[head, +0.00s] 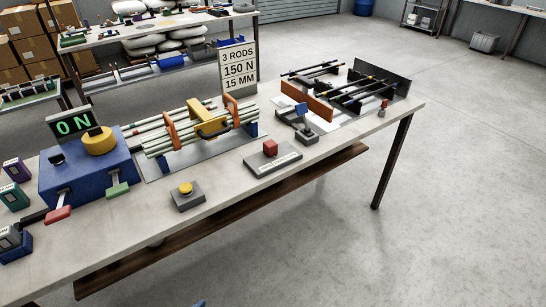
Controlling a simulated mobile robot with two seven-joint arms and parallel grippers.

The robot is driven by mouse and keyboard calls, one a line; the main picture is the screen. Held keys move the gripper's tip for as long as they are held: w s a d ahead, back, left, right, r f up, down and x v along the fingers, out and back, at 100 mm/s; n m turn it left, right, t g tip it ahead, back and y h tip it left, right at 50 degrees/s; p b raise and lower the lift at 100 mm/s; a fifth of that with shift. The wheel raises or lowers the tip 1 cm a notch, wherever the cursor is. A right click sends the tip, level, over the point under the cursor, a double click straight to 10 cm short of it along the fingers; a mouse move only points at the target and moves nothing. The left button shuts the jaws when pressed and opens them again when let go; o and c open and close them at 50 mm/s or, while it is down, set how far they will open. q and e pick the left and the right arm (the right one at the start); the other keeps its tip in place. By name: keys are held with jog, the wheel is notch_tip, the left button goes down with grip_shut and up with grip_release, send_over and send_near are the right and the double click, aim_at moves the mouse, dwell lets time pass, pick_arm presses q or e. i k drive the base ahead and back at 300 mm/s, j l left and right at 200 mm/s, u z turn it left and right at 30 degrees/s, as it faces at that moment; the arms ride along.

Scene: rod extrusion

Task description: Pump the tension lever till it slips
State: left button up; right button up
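A blue box (85,177) stands on the left part of the table with a display (74,124) reading 0 N. A yellow round cap (99,141) is on its top. Two levers stick out at its front, one with a red grip (58,214) and one with a green grip (117,189). I cannot tell from their looks which is the tension lever. To its right, a bundle of pale rods (190,135) lies in a cradle, with orange clamps (171,135) and a yellow block (211,125) around it.
A sign (238,69) reads 3 RODS, 150 N, 15 MM. A yellow button (186,188) and a red block on a grey base (270,148) are near the front edge. A rack with dark rods (350,88) is at the right. Small coloured boxes (14,170) sit far left.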

aim_at(118, 189)
jog(key=u, duration=1.25)
